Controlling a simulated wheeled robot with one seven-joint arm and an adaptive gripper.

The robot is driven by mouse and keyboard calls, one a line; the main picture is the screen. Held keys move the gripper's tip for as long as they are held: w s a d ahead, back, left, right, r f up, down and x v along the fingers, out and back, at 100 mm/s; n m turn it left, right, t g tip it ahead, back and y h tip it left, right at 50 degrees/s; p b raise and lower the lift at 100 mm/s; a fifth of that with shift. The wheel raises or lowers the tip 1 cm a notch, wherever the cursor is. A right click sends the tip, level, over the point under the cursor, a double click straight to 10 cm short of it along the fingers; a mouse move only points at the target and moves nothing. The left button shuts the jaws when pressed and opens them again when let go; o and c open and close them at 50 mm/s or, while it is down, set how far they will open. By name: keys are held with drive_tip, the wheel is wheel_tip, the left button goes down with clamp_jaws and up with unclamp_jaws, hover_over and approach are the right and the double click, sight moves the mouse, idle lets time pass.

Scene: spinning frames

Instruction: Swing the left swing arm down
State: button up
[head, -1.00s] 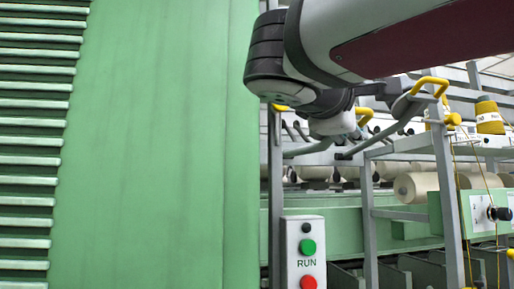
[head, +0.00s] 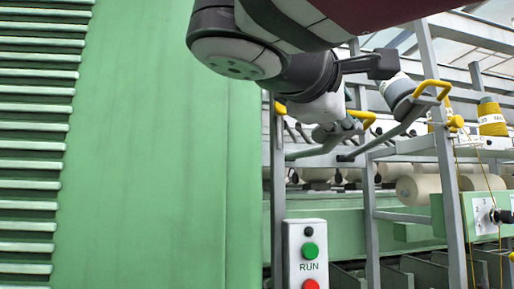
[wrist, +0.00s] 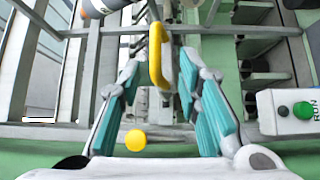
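The left swing arm (head: 318,149) is a grey bar with a yellow handle (head: 364,115); it is raised, and my arm partly hides it in the head view. The right swing arm (head: 385,140) with its yellow handle (head: 432,87) is beside it, also raised. My gripper (head: 340,130) is at the left handle in the head view. In the wrist view my gripper (wrist: 158,75) is open, its teal-padded fingers apart. A yellow handle (wrist: 156,55) lies between them, with visible gaps on both sides. I cannot tell whether anything touches.
A control box (head: 307,255) with a green and a red button stands below. A large green panel (head: 150,140) fills the left. Grey frame posts (head: 448,190) and a yellow yarn cone (head: 490,117) are at right. A yellow ball (wrist: 135,140) shows in the wrist view.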

drive_tip(key=p+v, duration=0.1)
drive_tip(key=v, duration=0.7)
drive_tip(key=shift+s+a+r+p, duration=0.2)
drive_tip(key=shift+s+r+p, duration=0.15)
drive_tip(key=shift+r+p, duration=0.1)
idle(0.3)
idle(0.4)
